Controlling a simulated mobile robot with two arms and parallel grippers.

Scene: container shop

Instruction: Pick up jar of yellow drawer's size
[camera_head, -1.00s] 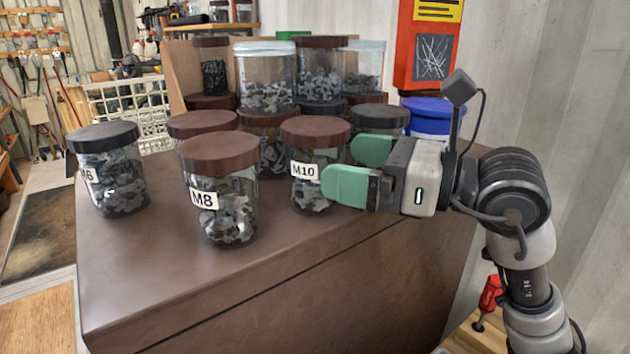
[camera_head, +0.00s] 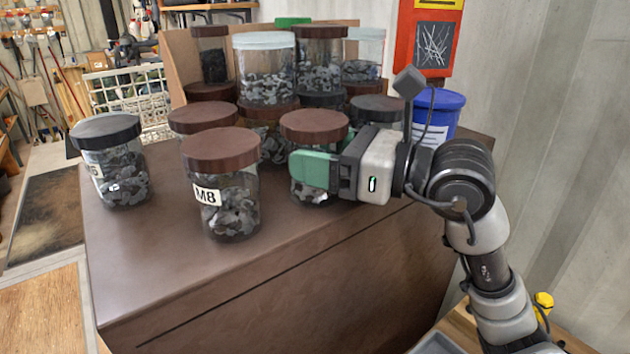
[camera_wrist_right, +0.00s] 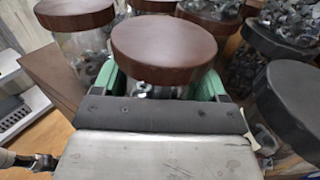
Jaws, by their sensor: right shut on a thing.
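The jar with the brown lid (camera_head: 314,126) stands on the brown cabinet top and holds small metal parts. My right gripper (camera_head: 312,168) is shut on this jar, with its near green finger across the front, hiding the label that read M10 earlier. In the right wrist view the jar's lid (camera_wrist_right: 165,45) sits between the green fingers of the gripper (camera_wrist_right: 165,85). The brown-lidded M8 jar (camera_head: 225,185) stands in front to the left. A black-lidded jar (camera_head: 112,165), its label partly turned away, stands farther left. No yellow drawer shows. My left gripper is out of view.
Several more jars, some stacked, stand close behind, including a clear-lidded jar (camera_head: 265,75) and a black-lidded jar (camera_head: 378,108). A blue container (camera_head: 440,105) is at the back right. The cabinet top (camera_head: 165,270) is clear at the front left.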

